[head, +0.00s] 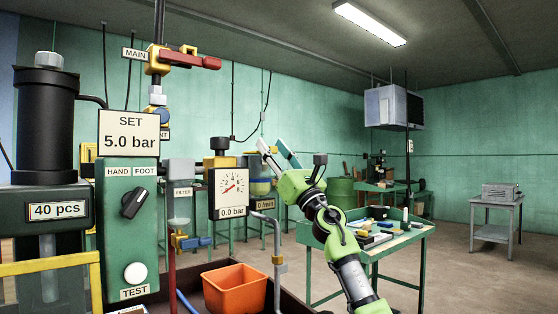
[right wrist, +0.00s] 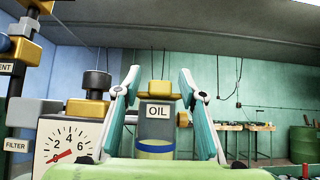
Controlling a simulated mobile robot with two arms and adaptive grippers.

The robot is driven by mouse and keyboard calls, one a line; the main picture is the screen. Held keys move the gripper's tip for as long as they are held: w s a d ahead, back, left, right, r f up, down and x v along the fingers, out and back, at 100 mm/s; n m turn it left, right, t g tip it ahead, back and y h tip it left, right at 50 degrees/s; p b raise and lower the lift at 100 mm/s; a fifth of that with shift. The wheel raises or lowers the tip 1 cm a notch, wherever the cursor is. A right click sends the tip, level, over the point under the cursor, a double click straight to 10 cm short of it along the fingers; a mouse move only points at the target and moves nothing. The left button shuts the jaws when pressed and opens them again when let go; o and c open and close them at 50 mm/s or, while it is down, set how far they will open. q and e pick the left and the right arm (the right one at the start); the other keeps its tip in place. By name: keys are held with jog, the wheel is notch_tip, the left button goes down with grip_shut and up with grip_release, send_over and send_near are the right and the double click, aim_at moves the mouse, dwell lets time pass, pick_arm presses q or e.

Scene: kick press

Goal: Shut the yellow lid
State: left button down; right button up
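My right gripper (head: 273,146) is raised beside the pressure gauge in the head view, with its fingers apart and nothing held between them. In the right wrist view the open fingers (right wrist: 160,84) frame a grey oil unit labelled OIL (right wrist: 157,128), which stands beyond them. A yellow piece (right wrist: 158,90), which looks like the yellow lid, stands up at the top of this unit. I cannot tell its exact tilt. In the head view the unit's bowl (head: 260,187) shows just left of my gripper, and its top is mostly hidden. My left gripper is not in view.
The gauge (head: 231,190) with its black knob stands left of my right gripper, near the filter (head: 180,190). A control box (head: 128,235) is farther left. An orange bin (head: 234,288) sits below. A green table (head: 390,244) with small items stands behind my right arm.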

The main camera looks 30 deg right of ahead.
jog(key=v, duration=1.1)
jog(key=shift+f, duration=0.35)
jog(key=shift+s, duration=0.1)
